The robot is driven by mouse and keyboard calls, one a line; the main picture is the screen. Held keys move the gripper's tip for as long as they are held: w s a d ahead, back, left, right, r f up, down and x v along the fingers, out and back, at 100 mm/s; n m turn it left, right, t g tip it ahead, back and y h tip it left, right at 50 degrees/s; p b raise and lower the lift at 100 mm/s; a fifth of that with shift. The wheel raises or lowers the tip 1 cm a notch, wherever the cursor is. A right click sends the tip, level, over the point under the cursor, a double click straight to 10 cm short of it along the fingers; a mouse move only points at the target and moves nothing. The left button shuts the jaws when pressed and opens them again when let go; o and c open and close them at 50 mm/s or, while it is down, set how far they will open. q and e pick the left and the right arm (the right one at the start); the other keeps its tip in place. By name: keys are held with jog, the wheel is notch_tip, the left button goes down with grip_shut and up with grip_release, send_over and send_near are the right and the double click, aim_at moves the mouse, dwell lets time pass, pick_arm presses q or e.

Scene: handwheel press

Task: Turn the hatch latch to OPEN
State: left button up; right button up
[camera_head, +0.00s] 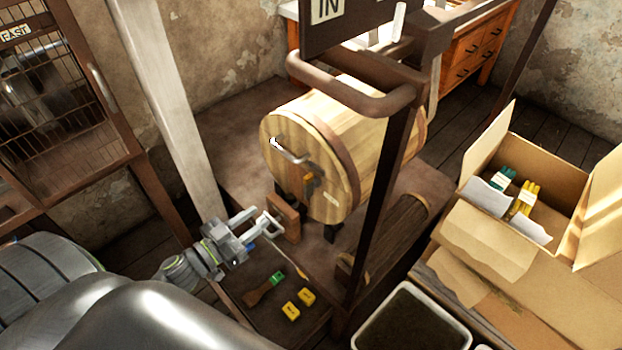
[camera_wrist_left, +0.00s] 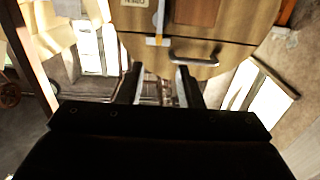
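A wooden barrel (camera_head: 340,130) lies on its side, its round end facing my left arm. On that end are a curved metal handle (camera_head: 289,153) and a small orange piece (camera_head: 309,181); I cannot tell which is the hatch latch. The left wrist view shows the barrel end (camera_wrist_left: 235,30) at the top, with a metal handle (camera_wrist_left: 195,59) and a pale strip (camera_wrist_left: 158,30). No OPEN mark is readable. My left gripper (camera_head: 270,224) is open and empty, below and in front of the barrel end, apart from it. Its two fingers (camera_wrist_left: 160,88) are spread in the wrist view. My right gripper is out of view.
A dark post (camera_head: 381,200) and rounded rail (camera_head: 350,97) stand in front of the barrel. An open cardboard box (camera_head: 490,240) and a soil-filled tub (camera_head: 412,322) are right.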

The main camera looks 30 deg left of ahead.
aim_at(305, 183)
pick_arm(q)
jog(key=p+x, duration=0.1)
jog(key=x, duration=1.6)
jog(key=shift+w+d+r+p, duration=0.1)
jog(key=shift+d+p, duration=0.05)
jog(key=shift+p, duration=0.15)
jog(key=shift+c, duration=0.4)
grip_shut()
